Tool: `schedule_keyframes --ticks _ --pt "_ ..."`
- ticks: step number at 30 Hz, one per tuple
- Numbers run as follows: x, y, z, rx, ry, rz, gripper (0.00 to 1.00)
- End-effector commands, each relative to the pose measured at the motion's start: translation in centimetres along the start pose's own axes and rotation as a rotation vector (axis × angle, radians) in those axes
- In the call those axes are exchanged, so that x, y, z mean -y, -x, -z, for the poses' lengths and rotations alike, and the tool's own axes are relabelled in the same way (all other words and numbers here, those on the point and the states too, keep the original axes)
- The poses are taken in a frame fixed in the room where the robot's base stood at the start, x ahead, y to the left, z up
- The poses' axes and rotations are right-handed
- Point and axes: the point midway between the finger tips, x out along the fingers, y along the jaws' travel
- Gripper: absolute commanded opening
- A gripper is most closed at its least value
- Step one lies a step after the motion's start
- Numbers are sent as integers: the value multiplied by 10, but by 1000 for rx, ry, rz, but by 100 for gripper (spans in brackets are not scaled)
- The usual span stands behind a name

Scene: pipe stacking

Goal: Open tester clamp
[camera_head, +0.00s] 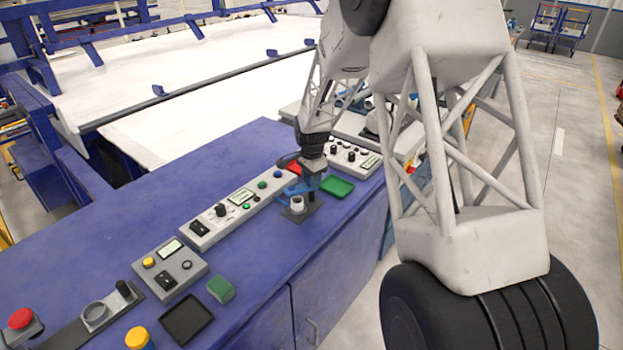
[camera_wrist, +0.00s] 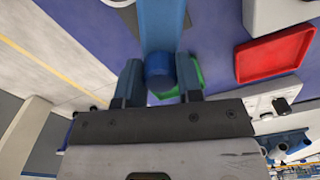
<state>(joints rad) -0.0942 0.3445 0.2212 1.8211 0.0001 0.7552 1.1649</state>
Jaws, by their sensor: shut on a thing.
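The tester clamp stands near the front edge of the blue bench, with a blue lever (camera_head: 284,190) above a small light cylinder (camera_head: 297,203) on a dark base plate. My gripper (camera_head: 306,182) is over it, pointing down. In the wrist view my gripper (camera_wrist: 160,78) has one finger on each side of the blue lever (camera_wrist: 163,25), with the lever's rounded end between them. It is shut on the lever. The contact between fingers and lever is partly hidden in the head view. The lever's exact angle is hard to tell.
A green tray (camera_head: 337,186) lies right of the clamp, and a red tray (camera_wrist: 275,55) shows in the wrist view. A grey control panel (camera_head: 237,205) lies to the left.

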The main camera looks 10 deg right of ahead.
Motion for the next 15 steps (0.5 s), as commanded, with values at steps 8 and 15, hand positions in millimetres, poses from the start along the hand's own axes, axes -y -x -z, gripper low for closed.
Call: schedule_keyframes --ticks 8,15 --pt "0 0 0 0 -263 0 0" --pt "1 1 1 -1 -491 2 0"
